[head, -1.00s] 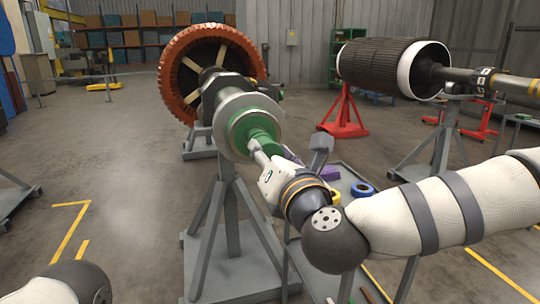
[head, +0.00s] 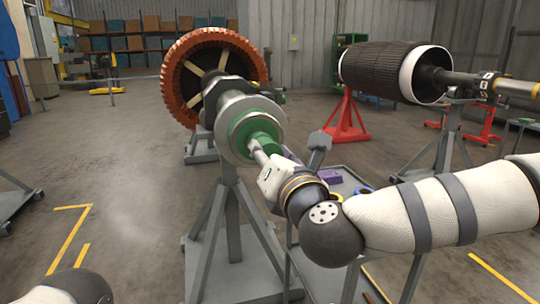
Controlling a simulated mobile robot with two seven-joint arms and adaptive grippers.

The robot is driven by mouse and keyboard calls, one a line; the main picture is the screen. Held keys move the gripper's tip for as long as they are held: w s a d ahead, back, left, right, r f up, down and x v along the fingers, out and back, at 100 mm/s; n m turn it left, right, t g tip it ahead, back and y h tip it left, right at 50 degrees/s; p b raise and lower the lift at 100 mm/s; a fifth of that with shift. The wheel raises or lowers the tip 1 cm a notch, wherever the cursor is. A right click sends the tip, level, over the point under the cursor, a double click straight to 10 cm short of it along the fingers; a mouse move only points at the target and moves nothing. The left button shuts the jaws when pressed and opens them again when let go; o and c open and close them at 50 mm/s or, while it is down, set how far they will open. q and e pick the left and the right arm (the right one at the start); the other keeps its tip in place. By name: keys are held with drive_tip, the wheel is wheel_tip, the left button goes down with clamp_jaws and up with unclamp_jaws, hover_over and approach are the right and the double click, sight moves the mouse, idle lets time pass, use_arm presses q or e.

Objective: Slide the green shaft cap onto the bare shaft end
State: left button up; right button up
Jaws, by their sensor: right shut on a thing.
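The green shaft cap (head: 266,140) is at the near end of the rotor shaft (head: 222,90), in front of a grey disc (head: 228,111) with a green face. The cap appears lined up with the shaft and close against that face. I cannot tell how far it is over the shaft end, which is hidden. My right gripper (head: 260,151) is shut on the cap from the near side, its body angled down to the right. My left gripper is out of view; only part of my left arm shows at the bottom left.
A grey stand (head: 229,210) holds the rotor, with a large copper-coloured ring (head: 176,100) behind. A tray table with a purple block (head: 331,176) and coloured rings is behind my right arm. A second dark rotor (head: 385,66) stands at right.

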drive_tip(key=o, duration=1)
drive_tip(key=o, duration=0.5)
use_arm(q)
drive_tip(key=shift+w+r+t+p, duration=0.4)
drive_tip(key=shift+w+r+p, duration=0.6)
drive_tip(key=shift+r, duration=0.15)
use_arm(e)
drive_tip(key=v, duration=0.9)
